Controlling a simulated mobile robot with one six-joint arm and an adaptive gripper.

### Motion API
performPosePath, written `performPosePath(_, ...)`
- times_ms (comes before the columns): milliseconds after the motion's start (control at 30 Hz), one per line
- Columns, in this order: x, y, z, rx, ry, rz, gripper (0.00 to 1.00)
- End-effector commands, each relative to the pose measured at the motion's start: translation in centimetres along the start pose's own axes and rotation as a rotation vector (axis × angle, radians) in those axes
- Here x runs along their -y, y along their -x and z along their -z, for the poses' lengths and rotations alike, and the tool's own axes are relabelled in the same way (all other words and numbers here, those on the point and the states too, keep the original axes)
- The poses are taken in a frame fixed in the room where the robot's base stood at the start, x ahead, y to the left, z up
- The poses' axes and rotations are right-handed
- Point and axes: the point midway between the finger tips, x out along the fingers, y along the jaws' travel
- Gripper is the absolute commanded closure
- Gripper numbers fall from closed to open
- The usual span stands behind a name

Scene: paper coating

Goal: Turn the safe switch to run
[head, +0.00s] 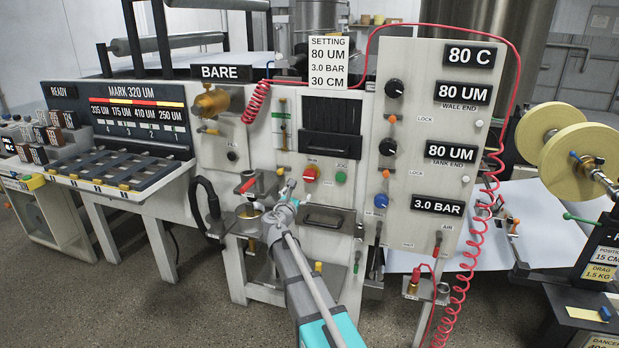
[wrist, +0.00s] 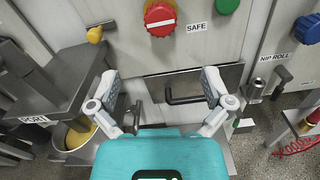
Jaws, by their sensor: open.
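The safe switch is a red round knob (wrist: 160,17) near the top of the wrist view, cut by the frame edge. A SAFE label (wrist: 197,27) sits to its right. The head view shows the red knob (head: 311,173) on the middle panel of the machine, left of a green button (head: 341,177). My gripper (wrist: 160,84) is open and empty, its fingers spread wide below the knob and not touching it. In the head view my gripper (head: 283,204) is low and left of the knob.
A black drawer handle (wrist: 186,100) shows between my fingers. A blue knob (wrist: 307,30) and the NIP ROLL lever (wrist: 283,77) are at the right. A grey tray (wrist: 45,85) with a PORT label and a metal cup (wrist: 72,142) are at the left.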

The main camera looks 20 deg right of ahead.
Motion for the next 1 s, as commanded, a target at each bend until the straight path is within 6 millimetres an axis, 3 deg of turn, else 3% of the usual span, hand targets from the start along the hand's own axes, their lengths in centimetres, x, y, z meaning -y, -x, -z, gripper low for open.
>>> performPosePath(367,-0.1,-2.9,0.0,0.0,-0.002,0.002,0.0)
performPosePath(1000,-0.1,-12.2,0.1,0.0,-0.002,0.002,0.0)
